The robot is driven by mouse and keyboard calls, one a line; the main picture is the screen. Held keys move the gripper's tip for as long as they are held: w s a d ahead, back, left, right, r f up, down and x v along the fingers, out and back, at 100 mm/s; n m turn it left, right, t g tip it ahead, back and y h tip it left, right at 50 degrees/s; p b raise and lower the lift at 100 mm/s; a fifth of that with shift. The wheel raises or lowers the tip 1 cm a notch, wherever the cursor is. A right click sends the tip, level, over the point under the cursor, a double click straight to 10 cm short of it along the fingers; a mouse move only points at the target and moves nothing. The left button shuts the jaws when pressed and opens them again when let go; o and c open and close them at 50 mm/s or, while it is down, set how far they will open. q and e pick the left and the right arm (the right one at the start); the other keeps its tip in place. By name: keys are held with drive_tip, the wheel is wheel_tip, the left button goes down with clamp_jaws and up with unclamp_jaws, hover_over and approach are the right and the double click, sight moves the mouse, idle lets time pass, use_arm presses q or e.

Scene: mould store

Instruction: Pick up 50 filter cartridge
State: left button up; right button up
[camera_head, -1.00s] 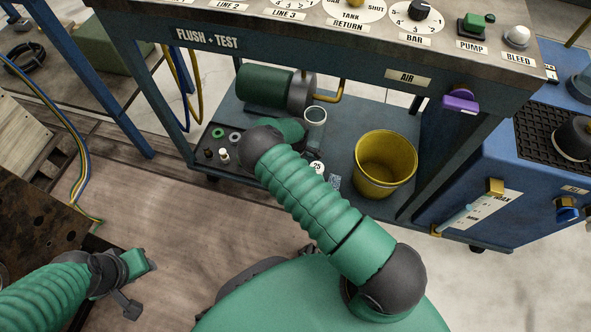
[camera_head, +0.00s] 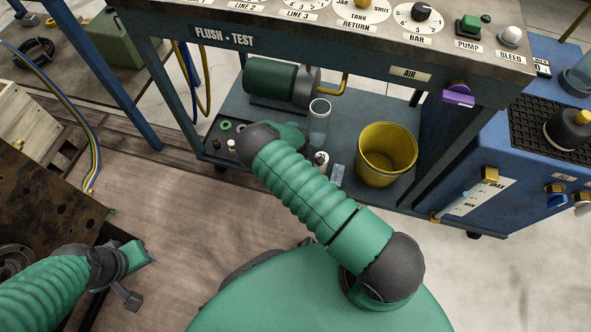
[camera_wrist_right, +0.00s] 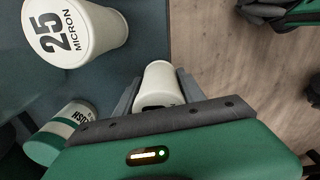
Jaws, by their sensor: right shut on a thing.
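In the right wrist view my right gripper (camera_wrist_right: 157,92) is shut on a white, tapered cylinder, seemingly a filter cartridge (camera_wrist_right: 158,72). Its marking is mostly hidden by the gripper, so I cannot read a number. A larger white cartridge marked "25 MICRON" (camera_wrist_right: 82,28) stands apart at upper left. In the head view my right arm reaches to the cart's lower shelf (camera_head: 350,127), and its fingers are hidden behind the wrist. My left gripper (camera_head: 140,257) is at lower left, away from the cart; its jaw opening is unclear.
A yellow bucket (camera_head: 386,153), a clear jar (camera_head: 319,122) and a green motor (camera_head: 270,82) stand on the lower shelf. A green-and-white container (camera_wrist_right: 62,132) is left of my right gripper. The flush-and-test bench top (camera_head: 375,48) overhangs the shelf. Open floor lies in front.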

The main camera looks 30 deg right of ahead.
drive_tip(key=o, duration=1.5)
wheel_tip(320, 180, up, 17)
drive_tip(key=p, duration=0.9)
drive_tip(key=shift+f, duration=0.15)
